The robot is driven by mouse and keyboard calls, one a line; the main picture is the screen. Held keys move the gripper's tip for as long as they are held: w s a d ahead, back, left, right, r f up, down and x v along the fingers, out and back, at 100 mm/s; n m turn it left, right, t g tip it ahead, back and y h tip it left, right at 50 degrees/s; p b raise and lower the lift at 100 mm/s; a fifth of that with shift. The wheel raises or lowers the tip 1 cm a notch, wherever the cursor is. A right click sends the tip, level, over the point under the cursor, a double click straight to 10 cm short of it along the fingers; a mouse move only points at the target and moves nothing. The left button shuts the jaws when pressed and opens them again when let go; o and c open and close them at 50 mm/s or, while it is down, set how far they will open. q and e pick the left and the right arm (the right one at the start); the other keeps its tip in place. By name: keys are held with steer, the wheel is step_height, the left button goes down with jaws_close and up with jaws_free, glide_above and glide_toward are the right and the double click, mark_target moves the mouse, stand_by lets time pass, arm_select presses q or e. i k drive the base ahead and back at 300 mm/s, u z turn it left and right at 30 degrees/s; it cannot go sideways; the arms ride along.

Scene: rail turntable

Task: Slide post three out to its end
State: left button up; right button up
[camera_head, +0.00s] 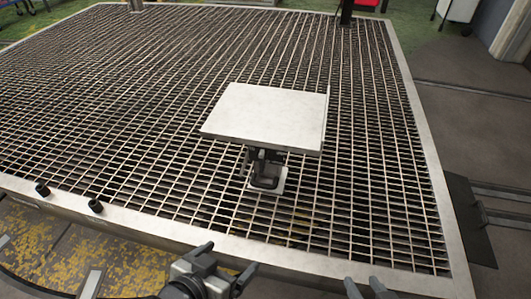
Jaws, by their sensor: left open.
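A pale square plate (267,117) sits above the grating on a dark bracket (265,170) with a small light foot. No number shows, so I cannot tell which part is post three. My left gripper (229,259) is open and empty at the near rim, below the bracket in the picture. My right gripper (366,284) shows only its fingertips at the bottom edge; they stand apart with nothing seen between them.
A wide metal grating (390,180) with a pale frame fills most of the view. Dark uprights stand at its far edge, one at centre right (347,12). A dark plate (468,220) and rails lie beyond the right edge. Yellow-speckled floor (130,268) shows at lower left.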

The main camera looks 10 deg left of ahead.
mark_target(273, 178)
steer(key=u, duration=1.65)
steer(key=i, duration=0.75)
steer(key=z, duration=2.55)
